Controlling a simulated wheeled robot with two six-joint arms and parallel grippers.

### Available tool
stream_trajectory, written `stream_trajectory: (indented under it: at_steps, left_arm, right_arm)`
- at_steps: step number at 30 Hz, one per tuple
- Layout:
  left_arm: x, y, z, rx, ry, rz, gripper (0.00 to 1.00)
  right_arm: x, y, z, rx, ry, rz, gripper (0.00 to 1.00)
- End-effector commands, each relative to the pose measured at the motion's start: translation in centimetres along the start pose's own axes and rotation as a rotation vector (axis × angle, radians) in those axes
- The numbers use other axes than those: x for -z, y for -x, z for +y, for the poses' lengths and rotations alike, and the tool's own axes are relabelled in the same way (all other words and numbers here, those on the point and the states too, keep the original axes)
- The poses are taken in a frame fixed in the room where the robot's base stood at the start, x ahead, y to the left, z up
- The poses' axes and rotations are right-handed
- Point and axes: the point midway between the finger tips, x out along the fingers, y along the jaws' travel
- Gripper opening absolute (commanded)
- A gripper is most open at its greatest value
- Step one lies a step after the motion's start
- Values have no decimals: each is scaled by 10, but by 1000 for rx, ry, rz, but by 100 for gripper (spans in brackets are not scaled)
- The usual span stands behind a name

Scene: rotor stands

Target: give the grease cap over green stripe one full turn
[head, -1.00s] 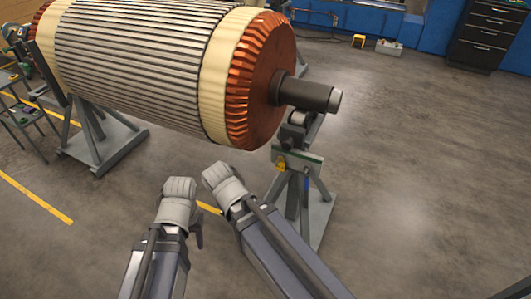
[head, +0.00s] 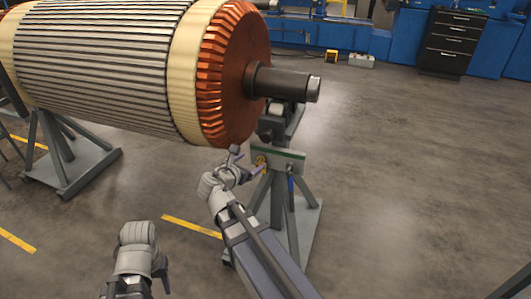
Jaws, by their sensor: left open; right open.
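The grease cap (head: 261,160) is a small yellow piece on the left part of the stand head, beside the green stripe (head: 292,155). It is partly hidden by my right gripper (head: 247,162). That gripper is open, with its fingers spread close to the cap on its left side. I cannot tell whether they touch it. My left gripper (head: 160,272) is low at the left, away from the stand, mostly hidden behind its own wrist, and open. The stand (head: 276,205) holds up the rotor's shaft end (head: 290,83).
The large rotor (head: 110,65) with its copper end (head: 232,75) lies just above my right gripper. A second stand (head: 70,150) carries its left part. A blue piece (head: 291,184) shows on the near stand. The floor at the right is clear up to a black drawer cabinet (head: 450,42).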

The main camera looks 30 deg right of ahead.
Motion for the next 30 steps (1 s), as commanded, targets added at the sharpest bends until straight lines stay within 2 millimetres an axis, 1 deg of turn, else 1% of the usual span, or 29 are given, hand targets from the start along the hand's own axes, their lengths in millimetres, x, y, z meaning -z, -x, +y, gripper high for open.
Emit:
stream_trajectory:
  at_steps: [1, 3, 7, 9, 12, 15, 20, 23, 30]
  left_arm:
    - [2, -30, 3, 0, 0, 0, 50]
    - [3, -45, 4, 0, 0, 0, 50]
    - [4, -66, 6, 0, 0, 0, 50]
    - [4, -73, 7, 0, 0, 0, 50]
    - [5, -77, 7, 0, 0, 0, 50]
    - [5, -78, 7, 0, 0, 0, 50]
    - [5, -77, 7, 0, 0, 0, 50]
    - [5, -77, 7, 0, 0, 0, 50]
    - [5, -77, 7, 0, 0, 0, 50]
  right_arm:
    - [7, -22, -4, -13, 143, -70, 86]
    - [-2, -36, -3, -23, 346, -160, 86]
    - [-15, -54, -1, -13, 655, -290, 86]
    - [-20, -59, 0, -1, 774, -338, 86]
    - [-24, -63, 2, 12, 884, -380, 86]
    - [-27, -64, 3, 18, 932, -398, 86]
    - [-30, -67, 4, 20, 939, -399, 86]
    - [-34, -78, 6, 22, 937, -398, 86]
    - [-46, -113, 12, 21, 935, -397, 86]
